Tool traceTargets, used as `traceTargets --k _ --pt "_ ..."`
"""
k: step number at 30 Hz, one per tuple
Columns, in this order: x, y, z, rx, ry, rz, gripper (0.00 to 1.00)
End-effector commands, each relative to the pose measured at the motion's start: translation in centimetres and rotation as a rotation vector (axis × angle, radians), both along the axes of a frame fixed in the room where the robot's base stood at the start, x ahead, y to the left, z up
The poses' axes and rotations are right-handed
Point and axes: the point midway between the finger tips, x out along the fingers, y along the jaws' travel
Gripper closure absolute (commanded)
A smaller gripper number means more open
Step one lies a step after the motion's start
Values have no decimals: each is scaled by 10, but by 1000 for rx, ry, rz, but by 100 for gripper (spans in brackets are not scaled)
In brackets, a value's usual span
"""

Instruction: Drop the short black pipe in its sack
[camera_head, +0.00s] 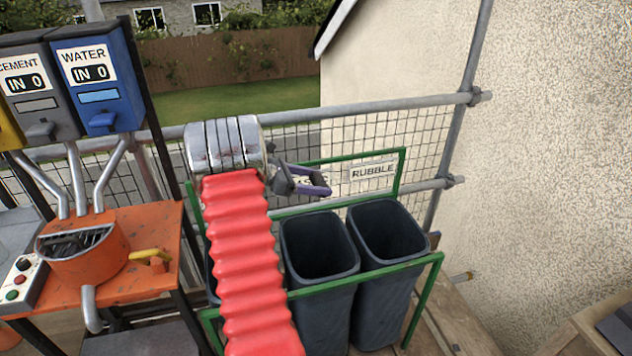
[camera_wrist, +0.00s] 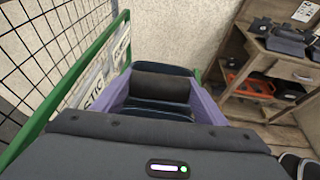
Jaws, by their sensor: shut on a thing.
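My gripper (camera_head: 316,182) has purple fingers and is shut on a short black pipe (camera_wrist: 160,88). The gripper is above the green rack, in front of a label ending in "STIC" (camera_wrist: 121,45). Dark open sacks hang in the rack: a middle one (camera_head: 322,285) and a right one (camera_head: 385,285) below the "RUBBLE" label (camera_head: 372,171). Another at the left is mostly hidden behind my red arm. A dark sack rim shows beyond the pipe in the wrist view.
The green rack (camera_head: 365,284) stands against mesh and scaffold rails (camera_head: 370,108). An orange mixer bench (camera_head: 150,225) with cement and water dispensers is at the left. A rough wall is at the right. Wooden shelves (camera_wrist: 275,65) with tools show in the wrist view.

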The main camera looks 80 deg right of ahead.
Motion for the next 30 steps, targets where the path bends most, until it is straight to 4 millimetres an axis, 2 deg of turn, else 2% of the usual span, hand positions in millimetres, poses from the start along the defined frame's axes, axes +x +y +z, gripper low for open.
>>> traceTargets --k 6,12,24,25,30 --pt "0 0 -24 2 0 -1 55" --pt "0 0 -39 0 0 -1 55" --pt "-1 0 -43 0 0 -1 55" --pt "-1 0 -43 0 0 -1 32" --pt "-1 0 -43 0 0 -1 20"
